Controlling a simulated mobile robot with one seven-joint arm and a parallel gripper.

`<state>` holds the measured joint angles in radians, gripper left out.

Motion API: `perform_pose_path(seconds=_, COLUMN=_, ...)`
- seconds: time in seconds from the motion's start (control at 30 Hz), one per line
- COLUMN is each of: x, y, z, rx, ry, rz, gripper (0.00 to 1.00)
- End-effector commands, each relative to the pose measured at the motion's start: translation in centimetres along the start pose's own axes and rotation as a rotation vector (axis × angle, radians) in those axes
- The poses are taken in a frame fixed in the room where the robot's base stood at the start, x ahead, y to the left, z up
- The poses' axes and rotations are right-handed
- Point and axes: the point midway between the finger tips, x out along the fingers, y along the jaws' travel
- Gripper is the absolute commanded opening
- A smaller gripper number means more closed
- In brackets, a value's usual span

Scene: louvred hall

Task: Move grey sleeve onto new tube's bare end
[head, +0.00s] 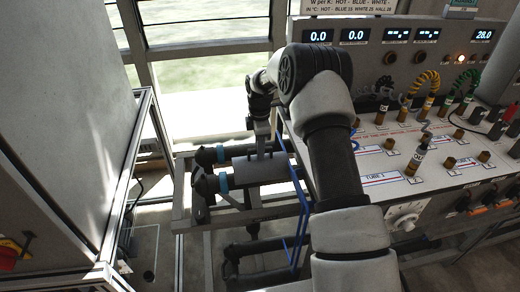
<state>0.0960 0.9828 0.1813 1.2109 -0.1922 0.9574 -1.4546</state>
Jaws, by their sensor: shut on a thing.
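The grey sleeve (258,171) is a light grey cylinder lying level, in line with the nearer tube (205,186). Its left end is close to that tube's blue ring (224,182). I cannot tell whether the sleeve is around the tube or how far. A second dark tube (207,157) with a blue ring lies just behind. Which tube is the new one is not clear. My gripper (262,151) reaches down from above and is shut on the sleeve near its upper middle. My arm hides part of the bench at right.
A blue frame (300,212) stands close to the right of the tubes. More dark pipes (258,246) run below. A bench panel (400,150) with labels, fittings and coiled cables fills the right. A tall grey cabinet (65,100) stands at left, with floor between.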

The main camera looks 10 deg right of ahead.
Motion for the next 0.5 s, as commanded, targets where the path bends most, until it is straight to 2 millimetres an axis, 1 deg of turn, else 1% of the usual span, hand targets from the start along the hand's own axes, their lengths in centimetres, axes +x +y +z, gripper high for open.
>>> perform_pose_path(seconds=0.5, x=1.9, y=0.0, z=0.0, rx=0.0, ry=0.0, rz=0.001, gripper=0.0)
